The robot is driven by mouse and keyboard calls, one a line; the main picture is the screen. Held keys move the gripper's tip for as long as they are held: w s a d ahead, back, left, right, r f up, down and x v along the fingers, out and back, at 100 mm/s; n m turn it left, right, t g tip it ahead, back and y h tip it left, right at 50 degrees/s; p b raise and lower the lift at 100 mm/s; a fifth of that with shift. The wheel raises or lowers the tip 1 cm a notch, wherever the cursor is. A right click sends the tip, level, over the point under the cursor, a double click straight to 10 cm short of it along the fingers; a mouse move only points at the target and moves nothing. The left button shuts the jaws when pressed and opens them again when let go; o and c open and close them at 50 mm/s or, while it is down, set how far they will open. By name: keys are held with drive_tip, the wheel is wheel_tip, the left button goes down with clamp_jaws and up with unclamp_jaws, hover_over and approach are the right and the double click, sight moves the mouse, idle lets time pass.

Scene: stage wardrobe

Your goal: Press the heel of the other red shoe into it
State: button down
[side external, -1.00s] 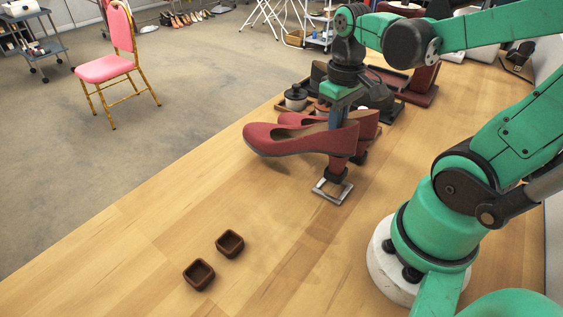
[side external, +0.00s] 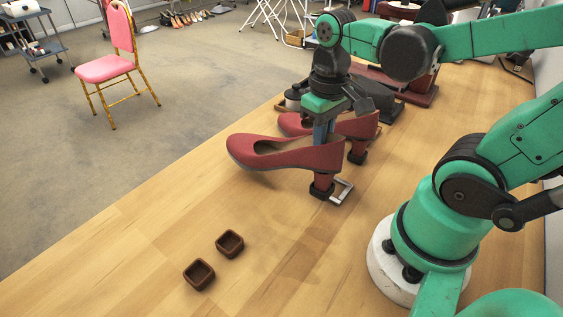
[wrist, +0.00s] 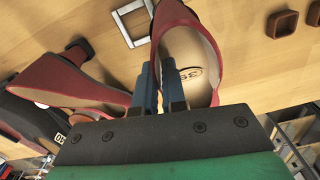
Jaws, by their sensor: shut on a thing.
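The near red shoe (side external: 285,155) points its toe left. My gripper (side external: 322,135) is shut on its side wall, with a blue finger on either side of the wall in the wrist view (wrist: 158,85). Its heel ends in a dark block (side external: 321,189) low at the table, overlapping the left part of a square metal frame (side external: 343,190). I cannot tell whether the block touches the table or the frame. The other red shoe (side external: 362,126) stands behind it, its heel ending in a dark block (side external: 357,157). It also shows in the wrist view (wrist: 60,80).
Two small brown square cups (side external: 230,243) (side external: 199,274) sit at the table's front left, hollow and empty. A dark tray and a lidded pot (side external: 293,92) stand behind the shoes. The wooden table (side external: 150,245) is bare around the cups.

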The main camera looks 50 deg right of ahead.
drive_tip(key=a, duration=0.6)
idle(0.4)
drive_tip(key=shift+a+f, duration=0.1)
drive_tip(key=shift+f, duration=1.6)
idle(0.5)
drive_tip(key=c, duration=0.9)
unclamp_jaws()
drive_tip(key=shift+o, duration=0.2)
drive_tip(key=w+r+t, duration=0.1)
drive_tip(key=r+t, duration=0.1)
drive_tip(key=w+d+r+n+t, duration=0.1)
drive_tip(key=w+r+t, duration=0.1)
drive_tip(key=w+d+r+n+t, duration=0.1)
drive_tip(key=w+r+t, duration=0.1)
drive_tip(key=t, duration=0.1)
drive_tip(key=shift+w+d+r, duration=0.15)
drive_tip(key=shift+d, duration=0.05)
